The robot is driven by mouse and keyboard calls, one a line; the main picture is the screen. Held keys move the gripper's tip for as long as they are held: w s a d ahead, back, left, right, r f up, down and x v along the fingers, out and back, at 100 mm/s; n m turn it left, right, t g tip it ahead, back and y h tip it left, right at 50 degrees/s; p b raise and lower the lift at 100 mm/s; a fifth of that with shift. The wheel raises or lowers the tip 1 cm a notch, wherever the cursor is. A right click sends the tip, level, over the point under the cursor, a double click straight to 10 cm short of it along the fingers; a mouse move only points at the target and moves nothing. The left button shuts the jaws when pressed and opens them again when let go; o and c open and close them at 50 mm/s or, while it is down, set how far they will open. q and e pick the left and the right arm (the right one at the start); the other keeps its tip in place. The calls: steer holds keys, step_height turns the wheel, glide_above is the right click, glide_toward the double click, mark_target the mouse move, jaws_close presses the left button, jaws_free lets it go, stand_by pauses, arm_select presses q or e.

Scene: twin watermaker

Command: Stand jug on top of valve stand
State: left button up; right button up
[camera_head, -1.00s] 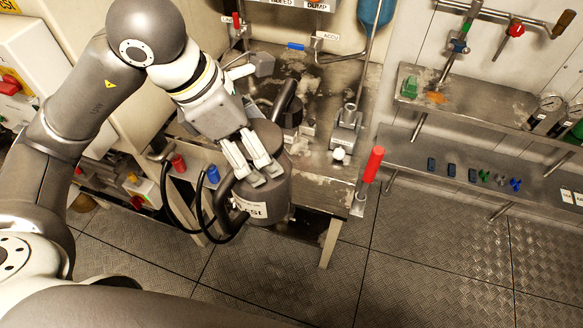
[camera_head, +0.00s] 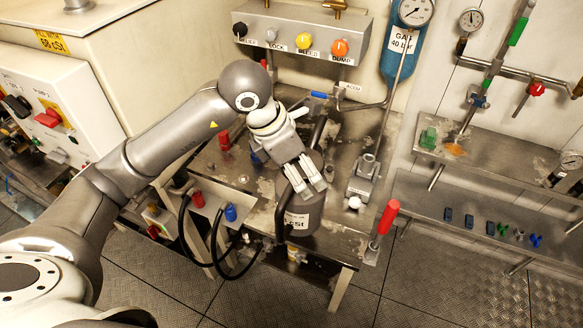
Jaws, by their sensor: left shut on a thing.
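The jug (camera_head: 304,212) is a dark grey cylinder with a handle and a white label reading "cSt". It is upright over the front part of the metal bench (camera_head: 345,245). I cannot tell whether its base touches the bench. My left gripper (camera_head: 312,186) reaches down from the upper left and is shut on the jug at its upper part, hiding some of its top. A grey box with several coloured knobs (camera_head: 300,32), labelled LOCK, BLEED and DUMP, stands at the back of the bench and looks like the valve stand. My right gripper is out of view.
A metal block with a lever (camera_head: 363,180) and a red-handled lever (camera_head: 388,217) are right of the jug. Black hoses (camera_head: 215,245) hang at the bench's front left. A blue gas cylinder (camera_head: 403,55) hangs behind. Shelves (camera_head: 450,195) line the right wall.

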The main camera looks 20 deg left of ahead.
arm_select(q)
steer(key=w+f+p, duration=0.1)
steer(key=w+f, duration=0.2)
steer(key=f, duration=0.1)
steer(key=shift+w+d, duration=0.1)
steer(key=shift+w, duration=0.2)
step_height(320, 180, down, 3)
steer(key=shift+w+f+p, duration=0.1)
steer(key=shift+p, duration=0.65)
steer(key=o, duration=1.9)
steer(key=shift+f, duration=0.2)
steer(key=shift+s, duration=0.2)
steer(key=shift+r, duration=0.1)
steer(key=b+v, duration=0.2)
steer(key=v, duration=1)
